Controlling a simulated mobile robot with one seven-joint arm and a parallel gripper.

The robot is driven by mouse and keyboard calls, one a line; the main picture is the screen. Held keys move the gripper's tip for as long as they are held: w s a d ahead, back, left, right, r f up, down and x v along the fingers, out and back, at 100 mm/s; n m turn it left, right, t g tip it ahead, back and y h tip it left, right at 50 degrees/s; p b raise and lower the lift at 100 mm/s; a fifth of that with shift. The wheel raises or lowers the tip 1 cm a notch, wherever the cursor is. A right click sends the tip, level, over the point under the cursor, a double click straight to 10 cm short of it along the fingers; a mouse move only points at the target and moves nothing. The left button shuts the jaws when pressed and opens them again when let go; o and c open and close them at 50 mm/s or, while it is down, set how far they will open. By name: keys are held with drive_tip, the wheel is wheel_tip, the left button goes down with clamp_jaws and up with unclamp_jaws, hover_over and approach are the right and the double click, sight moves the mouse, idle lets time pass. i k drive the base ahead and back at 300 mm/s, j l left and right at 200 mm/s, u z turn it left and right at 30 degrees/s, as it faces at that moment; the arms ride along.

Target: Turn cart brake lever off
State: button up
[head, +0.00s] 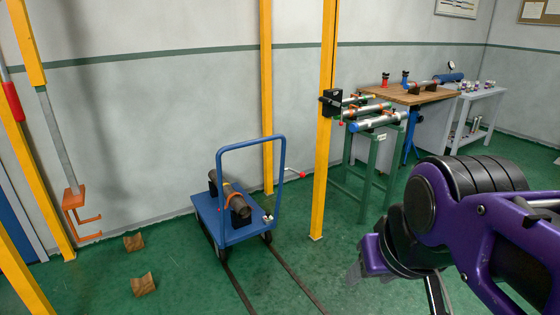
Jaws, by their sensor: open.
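A blue cart (228,231) with a tall blue push handle stands on the green floor, left of centre. A small light part with a red spot (268,218) sits at its right corner near a wheel; it may be the brake lever, but it is too small to read its position. A thin rod with a red knob (302,174) sticks out right of the handle; I cannot tell what it joins. My gripper (395,284) is open at the lower right, below my purple arm, well apart from the cart. Its fingers are partly hidden or cut off by the frame.
A dark pipe (238,208) lies on the cart. Dark rails (292,274) run along the floor. A yellow post (324,130) stands between cart and green pipe stand (377,155). Brown blocks (143,284) lie left. The floor between cart and gripper looks mostly clear.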

sight(302, 174)
drive_tip(key=i+j, duration=0.15)
drive_tip(key=i, duration=0.25)
drive_tip(key=i+j+z, duration=0.1)
drive_tip(key=i, duration=0.35)
drive_tip(key=i+j, duration=0.5)
drive_tip(key=i, duration=0.3)
drive_tip(key=l+z, duration=0.05)
